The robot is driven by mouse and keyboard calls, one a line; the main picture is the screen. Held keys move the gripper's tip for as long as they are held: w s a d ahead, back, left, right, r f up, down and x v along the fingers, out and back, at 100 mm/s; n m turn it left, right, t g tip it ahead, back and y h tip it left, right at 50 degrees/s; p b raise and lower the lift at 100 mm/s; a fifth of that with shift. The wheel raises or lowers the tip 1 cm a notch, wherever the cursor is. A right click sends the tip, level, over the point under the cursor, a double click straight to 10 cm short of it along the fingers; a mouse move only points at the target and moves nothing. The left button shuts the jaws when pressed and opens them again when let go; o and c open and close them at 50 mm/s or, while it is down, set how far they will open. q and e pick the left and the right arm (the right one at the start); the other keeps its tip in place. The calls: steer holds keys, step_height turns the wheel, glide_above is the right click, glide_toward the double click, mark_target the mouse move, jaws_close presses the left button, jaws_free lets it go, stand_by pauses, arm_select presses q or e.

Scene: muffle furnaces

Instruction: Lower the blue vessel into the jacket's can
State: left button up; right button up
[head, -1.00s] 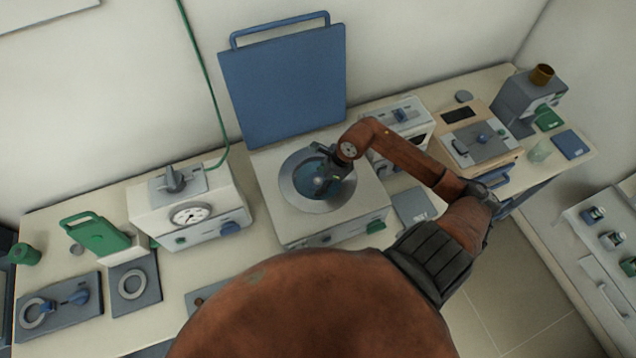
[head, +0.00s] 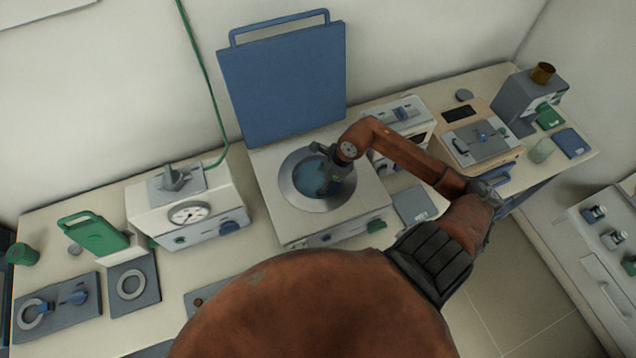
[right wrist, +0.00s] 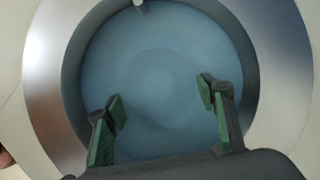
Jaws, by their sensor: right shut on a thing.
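The jacket (head: 290,228) is a pale box with a round steel-rimmed can (head: 289,187) in its top. The can's wide metal rim (right wrist: 45,85) also shows in the right wrist view. The blue vessel (head: 311,178) shows as a blue round area inside the rim and fills the middle of the right wrist view (right wrist: 155,65). My right gripper (head: 326,186) reaches down over the opening. Its green-padded fingers (right wrist: 165,112) stand apart and are shut on the vessel; their contact with it is hard to make out. The vessel's depth in the can is hidden. My left gripper is out of view.
A blue lid (head: 283,85) stands upright behind the jacket. A box with a dial (head: 190,225) is close on the left, and another instrument (head: 405,120) close on the right. My right arm crosses the bench on the right.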

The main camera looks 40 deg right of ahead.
steer(key=shift+f+b, duration=0.25)
steer(key=shift+b, duration=0.1)
stand_by(0.5)
steer(key=o, duration=1.7)
steer(key=shift+f, duration=0.1)
steer(key=v, duration=1.2)
steer(key=shift+a, duration=0.1)
